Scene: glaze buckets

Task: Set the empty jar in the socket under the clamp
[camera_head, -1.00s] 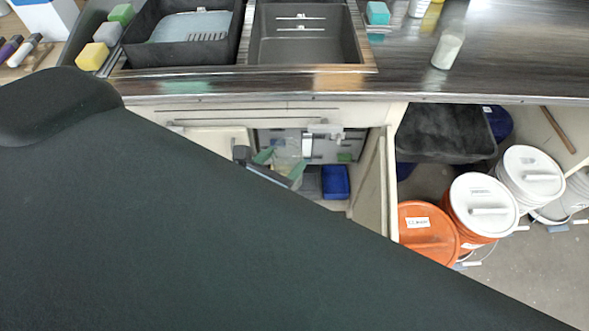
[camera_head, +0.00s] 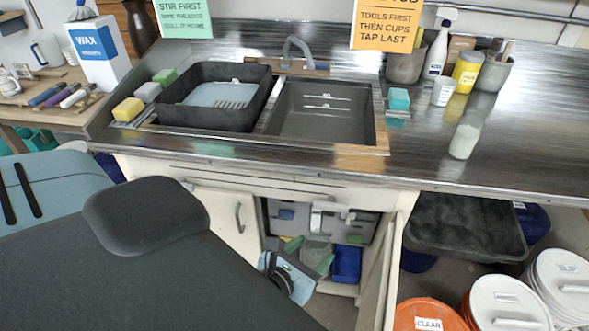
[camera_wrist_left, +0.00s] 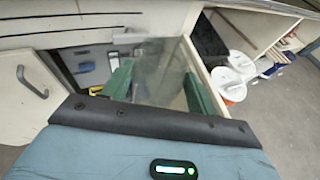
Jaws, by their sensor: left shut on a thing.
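My left gripper (camera_head: 308,255) reaches into the open cupboard under the sink, its green fingers shut on a clear, see-through jar (camera_head: 316,248). In the left wrist view the jar (camera_wrist_left: 158,72) stands between the two green fingers (camera_wrist_left: 160,90) and looks empty. A pale bracket (camera_head: 322,210), which may be the clamp, sits on the grey panel at the back of the cupboard; it also shows in the left wrist view (camera_wrist_left: 130,38). I cannot make out the socket. My right gripper is not in view.
A blue box (camera_head: 347,263) stands in the cupboard right of the jar. The open right door (camera_head: 388,268) and the left door (camera_head: 224,215) flank the opening. Lidded buckets (camera_head: 503,300) stand on the floor at right. The counter (camera_head: 520,150) with the sink is above.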

